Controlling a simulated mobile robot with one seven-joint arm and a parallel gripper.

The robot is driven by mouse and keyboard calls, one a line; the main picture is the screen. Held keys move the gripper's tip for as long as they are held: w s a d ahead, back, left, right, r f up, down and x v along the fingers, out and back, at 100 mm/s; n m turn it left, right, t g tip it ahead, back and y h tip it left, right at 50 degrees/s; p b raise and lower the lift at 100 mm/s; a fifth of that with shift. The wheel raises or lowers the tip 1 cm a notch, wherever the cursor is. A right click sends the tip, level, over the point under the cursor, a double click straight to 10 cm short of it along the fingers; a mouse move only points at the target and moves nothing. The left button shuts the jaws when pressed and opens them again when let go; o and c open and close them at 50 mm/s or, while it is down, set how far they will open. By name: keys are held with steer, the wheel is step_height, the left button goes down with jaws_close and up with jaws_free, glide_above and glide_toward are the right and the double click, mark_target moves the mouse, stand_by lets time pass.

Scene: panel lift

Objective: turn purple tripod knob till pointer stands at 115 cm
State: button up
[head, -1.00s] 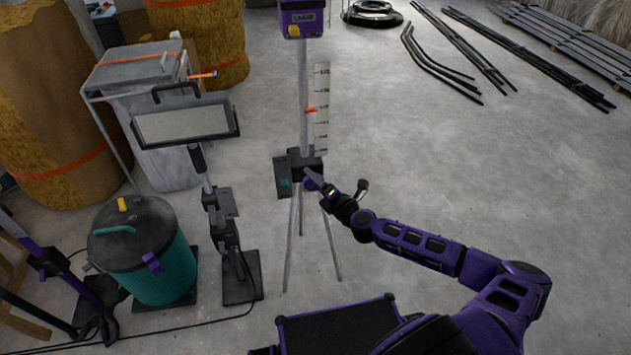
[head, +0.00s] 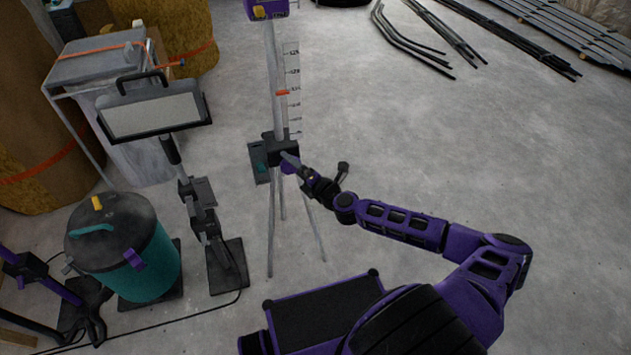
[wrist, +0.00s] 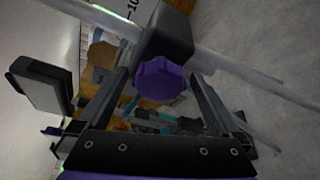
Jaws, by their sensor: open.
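The purple tripod knob (wrist: 160,79) sits on the black hub (wrist: 166,33) of the tripod in the wrist view. My gripper (wrist: 155,90) is open, with one finger on each side of the knob; I cannot tell whether they touch it. The purple laser head (head: 266,9) is on top.
A work lamp (head: 152,115) on a stand and a teal drum (head: 150,268) are left of the tripod. A grey box (head: 100,68) is behind the lamp. Dark rods (head: 415,35) lie at the back right. The floor right of the tripod is clear.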

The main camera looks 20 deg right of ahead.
steer(key=v, duration=1.6)
